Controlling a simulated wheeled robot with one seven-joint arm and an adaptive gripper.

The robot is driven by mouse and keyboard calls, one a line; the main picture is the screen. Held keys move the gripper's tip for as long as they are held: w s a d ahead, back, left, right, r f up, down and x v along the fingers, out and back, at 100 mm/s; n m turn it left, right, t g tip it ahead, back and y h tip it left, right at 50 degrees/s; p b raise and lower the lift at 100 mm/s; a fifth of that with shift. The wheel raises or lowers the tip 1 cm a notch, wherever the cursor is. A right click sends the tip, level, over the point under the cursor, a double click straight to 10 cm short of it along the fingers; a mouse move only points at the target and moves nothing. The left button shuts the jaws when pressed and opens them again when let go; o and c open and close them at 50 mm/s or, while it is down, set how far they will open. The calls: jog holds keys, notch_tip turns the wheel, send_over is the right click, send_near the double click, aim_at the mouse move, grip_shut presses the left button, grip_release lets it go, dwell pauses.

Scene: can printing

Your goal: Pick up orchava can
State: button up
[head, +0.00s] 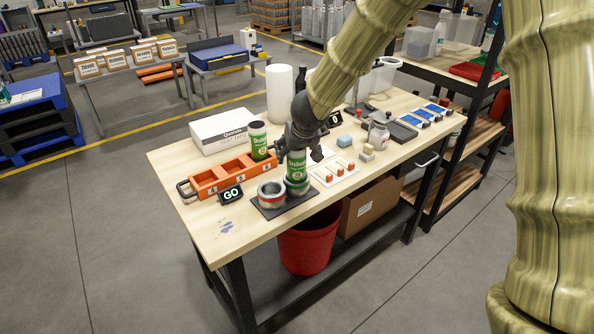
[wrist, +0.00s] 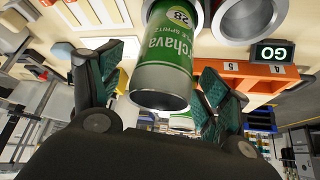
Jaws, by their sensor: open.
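My gripper (head: 298,146) is at the can's upper part. In the wrist view its fingers are apart, one on each side of the can, with visible gaps, so it is open around the can.
An empty holder (head: 271,193) stands just left of the can. An orange numbered rack (head: 207,183) with another green can (head: 258,139) and a GO sign (head: 231,194) are further left. A white box (head: 220,131) lies behind. Small orange-topped pieces (head: 342,167) lie to the right.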

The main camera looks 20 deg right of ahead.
jog(key=shift+r, duration=0.1)
jog(key=shift+c, duration=0.2)
jog(key=c, duration=0.8)
